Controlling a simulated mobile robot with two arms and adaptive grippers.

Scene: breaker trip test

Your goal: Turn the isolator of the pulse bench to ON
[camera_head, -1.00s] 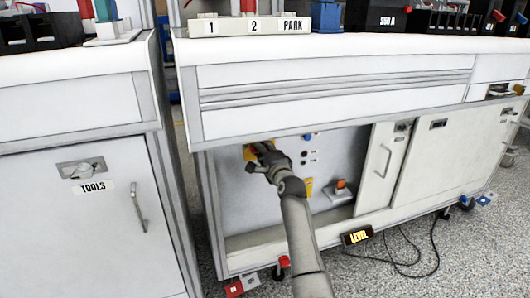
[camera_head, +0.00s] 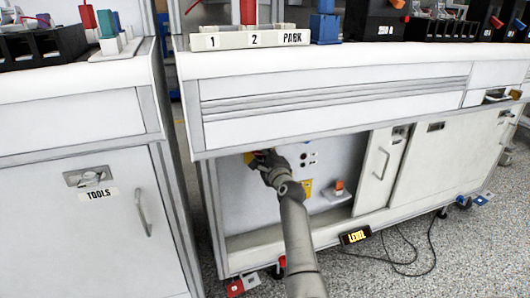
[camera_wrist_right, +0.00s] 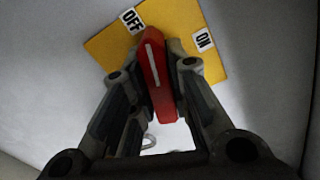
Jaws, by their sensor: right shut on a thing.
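The isolator is a red handle (camera_wrist_right: 154,65) with a white line, on a yellow plate (camera_wrist_right: 105,50) on a pale panel. In the right wrist view the line points up, tilted slightly left, its top end just beside the OFF label (camera_wrist_right: 131,20). The ON label (camera_wrist_right: 204,40) is to the right, apart from it. My right gripper (camera_wrist_right: 158,78) is shut on the red handle, one finger on each side. In the head view my right gripper (camera_head: 262,157) reaches into the bench's open lower bay and hides most of the plate. My left gripper is not in view.
The bench's worktop edge (camera_head: 350,54) overhangs the bay. A sliding door (camera_head: 379,168) stands right of the opening. An orange switch (camera_head: 339,186) and a yellow tag (camera_head: 307,189) are in the bay. A TOOLS cabinet (camera_head: 80,230) stands left. A LEVEL box (camera_head: 354,237) and cable are low down.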

